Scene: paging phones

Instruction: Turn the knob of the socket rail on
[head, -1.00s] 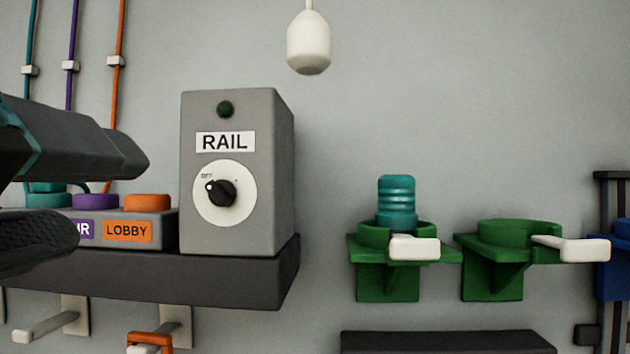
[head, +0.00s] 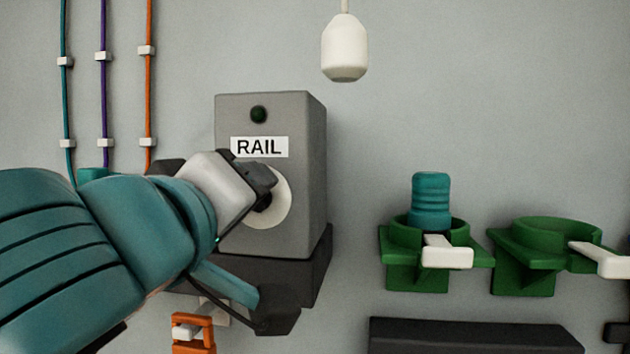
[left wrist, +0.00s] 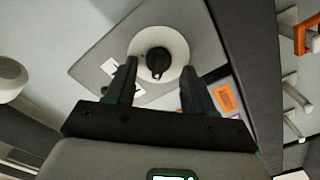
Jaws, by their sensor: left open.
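The grey RAIL box (head: 308,150) stands on a dark shelf in the head view, with a dark green lamp (head: 258,114) above its label. Its white dial (head: 283,205) is partly hidden behind my left gripper (head: 268,188). In the left wrist view the black knob (left wrist: 158,64) shows at the middle of the white dial (left wrist: 178,46). My left gripper (left wrist: 158,85) is open, with its two fingers apart and the knob showing between and just beyond their tips. I cannot tell whether they touch it. My right gripper is in neither view.
Green wall holders (head: 405,262) stand to the right, one with a teal cylinder (head: 431,202) in it. A white pendant (head: 345,48) hangs above. An orange hook piece (head: 195,335) is below the shelf (head: 300,275). The wall between box and holders is clear.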

